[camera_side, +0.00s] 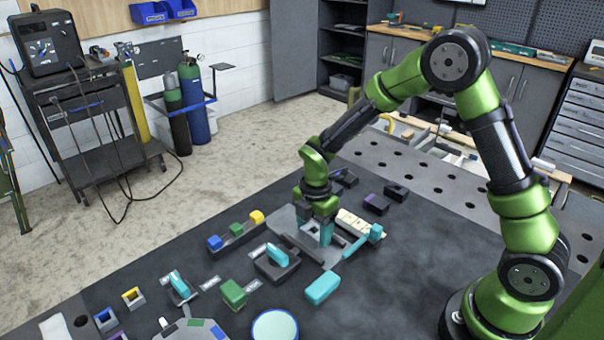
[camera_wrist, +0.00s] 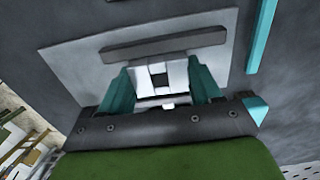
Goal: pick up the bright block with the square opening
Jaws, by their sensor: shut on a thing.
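The bright white block (camera_wrist: 180,77) with a dark square opening shows in the wrist view between the two teal fingers of my gripper (camera_wrist: 161,76). The fingers are shut on its left and right sides. In the side view my gripper (camera_side: 318,232) points down over a light grey plate (camera_side: 328,256), and its fingers hide the block. The plate also lies behind the block in the wrist view (camera_wrist: 68,62). A dark grey bar (camera_wrist: 160,43) lies on the plate just beyond the block. I cannot tell whether the block touches the plate.
A teal handle-like piece (camera_side: 356,246) lies right of the plate. A dark holder with a teal piece (camera_side: 277,256), a teal block (camera_side: 322,288) and a green block (camera_side: 233,294) stand nearer. A cream strip (camera_side: 357,223) and dark blocks (camera_side: 376,204) lie behind. The dark mat is clear at front right.

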